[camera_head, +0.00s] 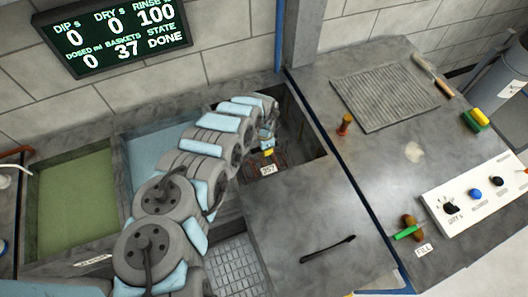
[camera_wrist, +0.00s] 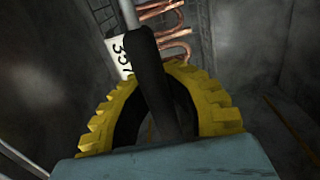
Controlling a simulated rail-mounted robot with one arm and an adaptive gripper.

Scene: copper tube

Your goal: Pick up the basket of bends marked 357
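The basket's white tag marked 357 (camera_head: 268,170) shows in the head view in the dark open well, just below my gripper (camera_head: 267,150). In the wrist view, the tag (camera_wrist: 118,55) stands on its side, and bent copper tubes (camera_wrist: 170,35) lie beyond it. A thin metal rod with a dark sleeve (camera_wrist: 150,75) runs down across the yellow toothed part of my gripper (camera_wrist: 165,110). The sleeve overlaps the gripper in this view. I cannot tell whether the fingers are closed on it. Most of the basket is hidden by my gripper and the well's shadow.
The well's walls (camera_head: 309,125) stand close around my gripper. Left of it are a pale blue bath (camera_head: 150,150) and a green bath (camera_head: 75,205). A ribbed drainboard (camera_head: 385,95) and control panel (camera_head: 480,195) are to the right. The display (camera_head: 115,35) reads DONE.

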